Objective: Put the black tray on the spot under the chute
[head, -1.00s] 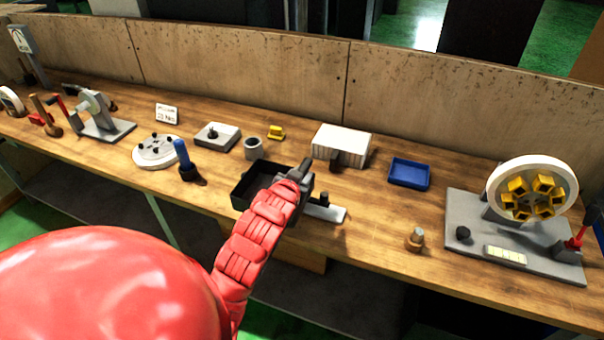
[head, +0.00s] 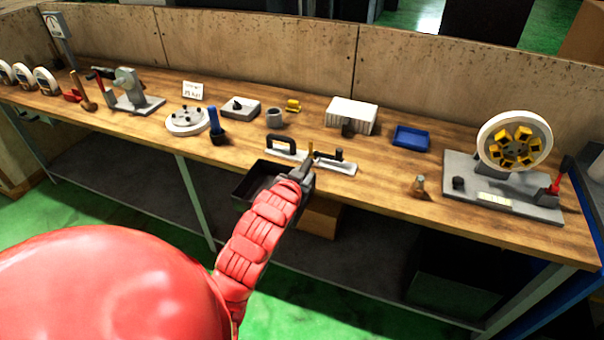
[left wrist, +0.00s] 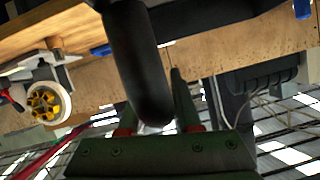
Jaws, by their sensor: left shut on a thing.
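The black tray (head: 252,184) is an open, shallow box. In the head view it hangs in front of the workbench's front edge, partly hidden by my left arm. My left gripper (head: 303,174) is shut on its right side. In the left wrist view a thick black part, which seems to be the tray's (left wrist: 138,60), runs down to the fingers (left wrist: 152,118). I cannot clearly make out the chute or the spot under it. My right gripper is not in view.
The workbench (head: 380,185) holds a grey plate with a black handle (head: 281,144), a blue tray (head: 411,138), a white ribbed box (head: 351,114) and a wheel with yellow blocks (head: 515,142). A wooden box (head: 320,217) stands below the front edge. Green floor lies in front.

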